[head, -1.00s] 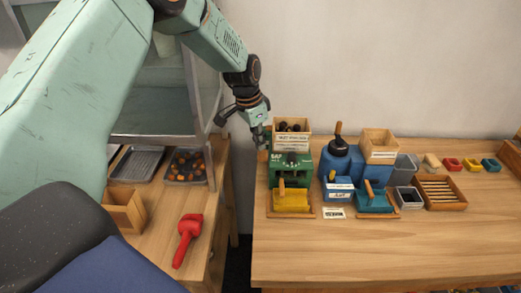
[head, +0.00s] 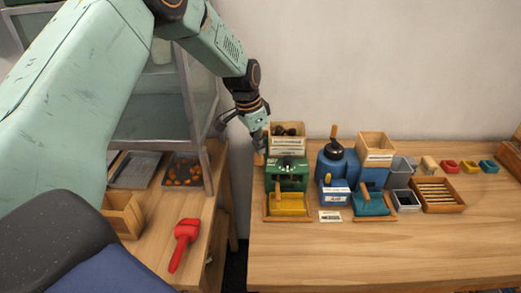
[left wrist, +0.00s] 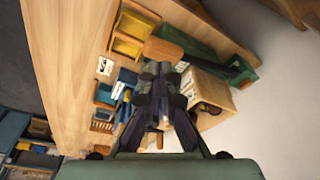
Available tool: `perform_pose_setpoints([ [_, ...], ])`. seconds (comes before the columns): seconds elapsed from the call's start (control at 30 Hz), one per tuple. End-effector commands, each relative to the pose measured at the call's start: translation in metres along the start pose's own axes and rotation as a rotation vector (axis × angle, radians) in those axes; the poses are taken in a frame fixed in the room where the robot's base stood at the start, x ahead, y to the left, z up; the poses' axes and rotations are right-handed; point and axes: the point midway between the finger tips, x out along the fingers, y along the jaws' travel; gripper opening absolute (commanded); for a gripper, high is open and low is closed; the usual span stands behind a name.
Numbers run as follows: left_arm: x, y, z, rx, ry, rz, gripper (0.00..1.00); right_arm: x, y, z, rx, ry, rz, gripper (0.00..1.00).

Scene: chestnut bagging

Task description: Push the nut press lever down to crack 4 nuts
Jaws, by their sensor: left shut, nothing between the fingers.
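The green nut press (head: 287,174) stands at the left end of the long table, with a wooden hopper (head: 288,143) of dark nuts on top and a yellow drawer (head: 288,204) in front. A wooden lever handle (head: 259,159) shows at its left side. My left gripper (head: 260,148) points down just above that handle, left of the hopper, shut and empty. In the left wrist view the shut fingers (left wrist: 157,72) are close to the wooden handle (left wrist: 163,48); I cannot tell whether they touch. The hopper (left wrist: 207,88) is right of them. My right gripper is out of view.
A blue grinder (head: 337,165) with a teal drawer (head: 372,202) stands right of the press. Small bins and a slatted wooden tray (head: 439,193) are further right. A red tool (head: 184,243) lies on the left table. The long table's front is clear.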

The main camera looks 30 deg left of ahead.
Motion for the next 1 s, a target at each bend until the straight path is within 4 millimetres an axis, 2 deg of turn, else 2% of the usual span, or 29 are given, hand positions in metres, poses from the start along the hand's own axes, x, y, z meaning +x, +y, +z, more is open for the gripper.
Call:
perform_pose_setpoints([
  [0.37,0.002,0.0,0.0,0.0,0.0,0.0,0.0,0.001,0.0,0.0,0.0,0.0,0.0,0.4],
  [0.7,0.023,0.001,0.002,-0.001,0.001,0.0,0.0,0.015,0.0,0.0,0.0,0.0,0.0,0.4],
  [1.0,0.023,0.002,0.002,0.0,0.0,0.0,0.0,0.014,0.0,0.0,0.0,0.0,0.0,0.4],
])
